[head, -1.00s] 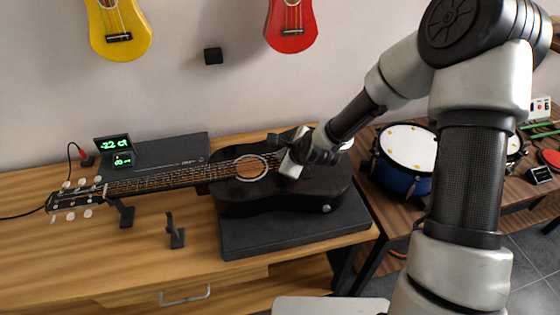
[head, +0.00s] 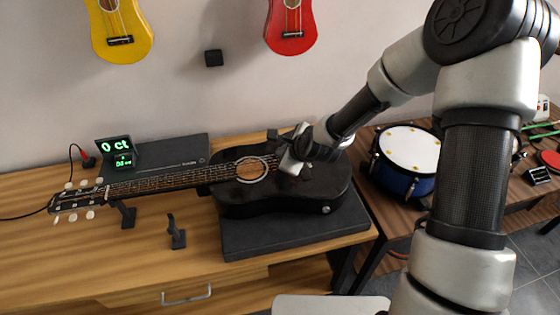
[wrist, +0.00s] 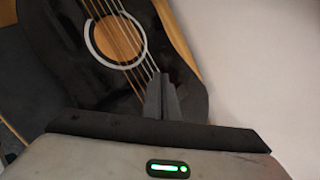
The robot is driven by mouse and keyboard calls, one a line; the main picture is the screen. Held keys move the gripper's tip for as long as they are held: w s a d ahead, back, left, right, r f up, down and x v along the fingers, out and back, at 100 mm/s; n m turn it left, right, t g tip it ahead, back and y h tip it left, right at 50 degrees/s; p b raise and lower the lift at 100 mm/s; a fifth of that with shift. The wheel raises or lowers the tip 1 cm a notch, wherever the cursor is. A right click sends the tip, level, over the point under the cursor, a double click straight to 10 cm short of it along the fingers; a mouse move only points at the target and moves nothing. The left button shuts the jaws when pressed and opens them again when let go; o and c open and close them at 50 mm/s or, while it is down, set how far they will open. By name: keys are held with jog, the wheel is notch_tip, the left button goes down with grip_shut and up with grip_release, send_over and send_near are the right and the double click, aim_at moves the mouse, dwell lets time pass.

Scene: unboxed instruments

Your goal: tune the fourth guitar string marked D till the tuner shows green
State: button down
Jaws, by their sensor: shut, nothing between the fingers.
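A black guitar (head: 235,197) lies on a dark padded case on the wooden bench, its neck pointing left to the headstock (head: 75,200) with pale tuning pegs. The tuner display (head: 116,146) behind the neck reads "0 ct" in green, with a smaller green readout (head: 123,160) under it. My gripper (head: 290,167) is over the guitar body, right of the sound hole. In the wrist view my gripper (wrist: 162,80) is shut with nothing in it, its fingertips at the strings (wrist: 135,55) near the sound hole (wrist: 117,40). Whether the fingertips touch a string I cannot tell.
A black stand (head: 176,235) stands on the bench in front of the neck. A blue drum (head: 402,185) is on the table at right. Yellow (head: 120,35) and red (head: 291,30) ukuleles hang on the wall. The bench's front left is clear.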

jog(key=shift+r+p, duration=1.25)
jog(key=shift+r, duration=0.95)
